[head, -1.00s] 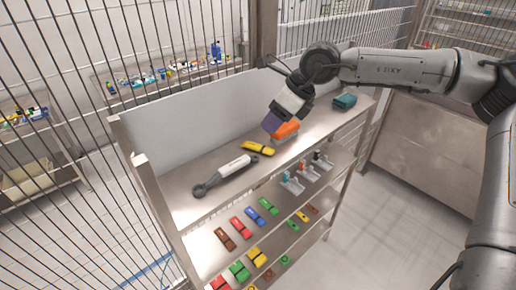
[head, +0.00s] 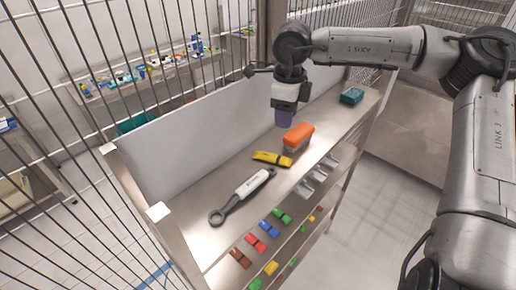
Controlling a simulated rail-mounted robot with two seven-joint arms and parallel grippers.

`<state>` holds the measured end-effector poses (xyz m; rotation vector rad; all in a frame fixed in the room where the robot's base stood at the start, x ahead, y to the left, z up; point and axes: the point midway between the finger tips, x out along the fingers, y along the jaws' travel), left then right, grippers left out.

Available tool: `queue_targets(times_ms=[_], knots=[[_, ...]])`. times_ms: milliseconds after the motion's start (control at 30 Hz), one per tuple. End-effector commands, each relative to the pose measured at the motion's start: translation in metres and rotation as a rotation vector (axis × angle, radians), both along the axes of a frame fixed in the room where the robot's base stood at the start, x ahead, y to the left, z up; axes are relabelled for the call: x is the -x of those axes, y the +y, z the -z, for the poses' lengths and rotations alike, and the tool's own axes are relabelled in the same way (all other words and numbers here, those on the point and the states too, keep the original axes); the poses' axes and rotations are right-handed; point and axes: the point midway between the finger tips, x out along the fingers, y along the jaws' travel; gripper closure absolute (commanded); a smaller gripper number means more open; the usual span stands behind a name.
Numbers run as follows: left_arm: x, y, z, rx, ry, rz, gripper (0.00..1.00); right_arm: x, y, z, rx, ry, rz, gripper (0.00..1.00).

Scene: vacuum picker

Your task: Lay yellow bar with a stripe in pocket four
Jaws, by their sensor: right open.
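A yellow bar with a dark band (head: 271,268) lies on a lower shelf of the rack. A smaller yellow piece (head: 311,218) lies further right; I cannot tell if it has a stripe. A larger yellow object with dark markings (head: 272,159) lies on the top shelf. Silver pockets (head: 318,173) stand in a row below the top shelf's front edge; pocket four cannot be made out. My right gripper (head: 284,117), with a purple end part, hangs open above the top shelf, behind and apart from an orange-topped block (head: 298,137). My left gripper is out of view.
A grey and white wrench-like tool (head: 243,196) lies on the top shelf, and a teal box (head: 352,96) stands at its far right end. Brown (head: 240,258), red (head: 255,243), blue (head: 270,227) and green (head: 282,215) bars lie below. A white panel (head: 200,140) backs the shelf.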

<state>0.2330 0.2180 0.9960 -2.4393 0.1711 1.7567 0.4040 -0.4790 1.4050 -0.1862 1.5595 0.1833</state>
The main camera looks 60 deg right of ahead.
Motion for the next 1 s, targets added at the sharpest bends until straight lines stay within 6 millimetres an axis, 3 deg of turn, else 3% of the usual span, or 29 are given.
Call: queue_targets(times_ms=[500,833,1000], knots=[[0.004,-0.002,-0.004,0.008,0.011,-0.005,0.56,0.000,0.000,0.073,-0.002,0.004,-0.001,0.60],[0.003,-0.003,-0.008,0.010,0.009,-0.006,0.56,0.000,0.000,0.091,-0.001,0.003,0.000,0.60],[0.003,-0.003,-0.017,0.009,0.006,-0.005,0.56,0.002,0.000,0.113,-0.003,0.005,-0.001,0.60]])
